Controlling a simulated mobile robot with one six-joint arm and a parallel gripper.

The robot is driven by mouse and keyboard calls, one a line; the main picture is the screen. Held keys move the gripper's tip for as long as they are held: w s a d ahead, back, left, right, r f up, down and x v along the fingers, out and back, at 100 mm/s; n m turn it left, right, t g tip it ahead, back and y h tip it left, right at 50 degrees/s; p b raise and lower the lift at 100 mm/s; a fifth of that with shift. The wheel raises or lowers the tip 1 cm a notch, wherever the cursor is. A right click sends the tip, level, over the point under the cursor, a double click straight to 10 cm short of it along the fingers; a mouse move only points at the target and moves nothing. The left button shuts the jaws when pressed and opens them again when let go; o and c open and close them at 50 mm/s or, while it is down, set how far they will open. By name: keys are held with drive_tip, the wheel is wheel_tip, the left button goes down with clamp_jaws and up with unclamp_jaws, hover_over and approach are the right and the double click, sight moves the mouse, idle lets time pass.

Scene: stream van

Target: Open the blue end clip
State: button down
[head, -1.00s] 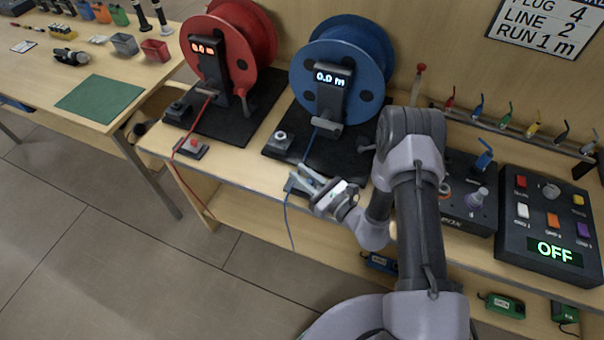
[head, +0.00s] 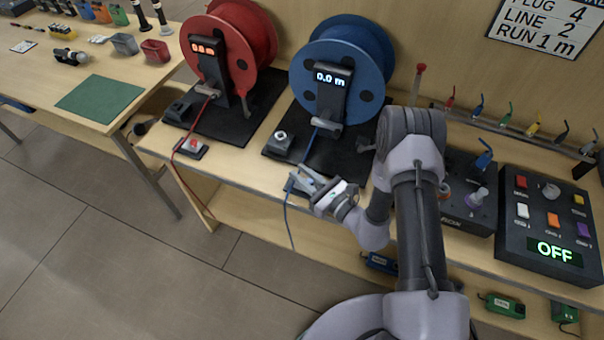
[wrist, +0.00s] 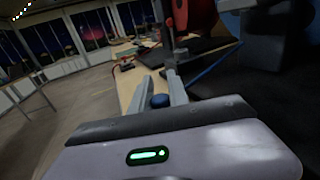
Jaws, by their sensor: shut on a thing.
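The blue end clip (head: 291,189) sits at the bench's front edge, below the blue reel (head: 342,65), and is mostly hidden by my gripper. The thin blue line (head: 288,222) runs from the reel's black post past the clip and hangs over the edge. My gripper (head: 303,179) is at the clip, shut on its blue knob. In the wrist view, the round blue knob (wrist: 160,101) shows between the two grey fingers. The clip's jaw is hidden, so I cannot tell if it is open or closed.
A matching red clip (head: 191,148) lies left, before the red reel (head: 230,45). A box with an OFF display (head: 552,250) and a black unit (head: 466,205) stand to the right. A side table (head: 60,85) is at the far left. Open floor lies in front.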

drive_tip(key=shift+s+d, duration=0.15)
drive_tip(key=shift+d, duration=0.25)
drive_tip(key=c, duration=1.3)
unclamp_jaws()
